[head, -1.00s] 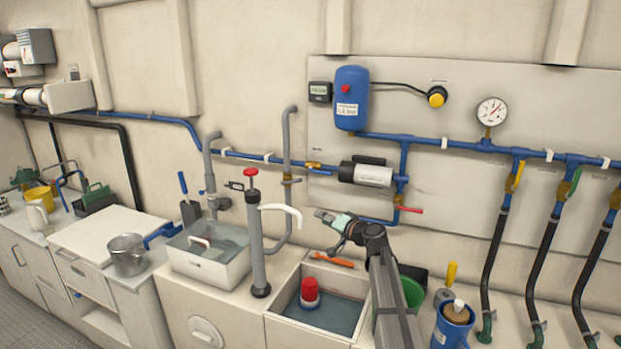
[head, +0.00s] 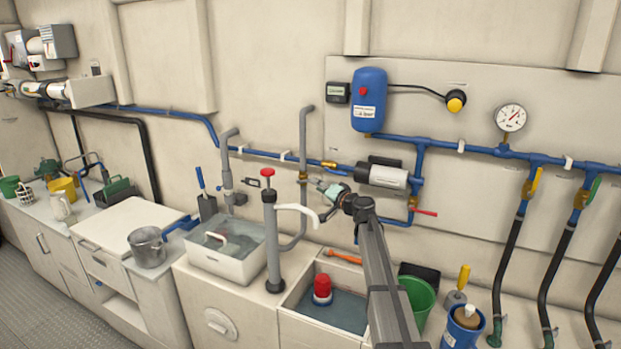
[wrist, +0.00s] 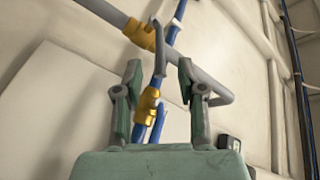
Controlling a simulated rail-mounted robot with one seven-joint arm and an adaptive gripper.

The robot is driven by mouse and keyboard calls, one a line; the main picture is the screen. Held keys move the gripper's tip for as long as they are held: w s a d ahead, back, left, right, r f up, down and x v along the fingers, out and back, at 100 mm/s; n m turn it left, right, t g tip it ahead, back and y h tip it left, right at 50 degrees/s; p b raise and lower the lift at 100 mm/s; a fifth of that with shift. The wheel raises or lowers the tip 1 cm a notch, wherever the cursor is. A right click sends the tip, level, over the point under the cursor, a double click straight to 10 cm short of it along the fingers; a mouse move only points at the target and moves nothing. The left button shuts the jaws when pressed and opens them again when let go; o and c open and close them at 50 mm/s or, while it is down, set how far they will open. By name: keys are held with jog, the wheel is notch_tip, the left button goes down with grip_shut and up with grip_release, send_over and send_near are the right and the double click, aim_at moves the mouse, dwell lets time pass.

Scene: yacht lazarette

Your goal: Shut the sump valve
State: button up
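My gripper (head: 318,184) is open and empty, raised in front of the wall just right of the vertical grey pipe (head: 303,135). A brass valve body (head: 303,177) sits on that pipe, very close to the fingertips. In the wrist view my two fingers (wrist: 160,82) stand apart. A brass fitting (wrist: 140,34) on the grey pipe shows beyond them, with a grey lever (wrist: 160,55) hanging between the fingertips. Contact with the lever cannot be made out. No label shows which valve is the sump valve.
A second brass fitting (wrist: 147,102) sits on a blue pipe. A pump (head: 382,176) and a red-handled valve (head: 421,211) are right of the gripper. Below are the hand pump (head: 271,235), a water-filled white bin (head: 222,262) and a sump well with a red-topped pump (head: 322,289).

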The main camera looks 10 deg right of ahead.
aim_at(307, 181)
jog(key=shift+p+x, duration=0.7)
jog(key=shift+x, duration=2.05)
grip_shut()
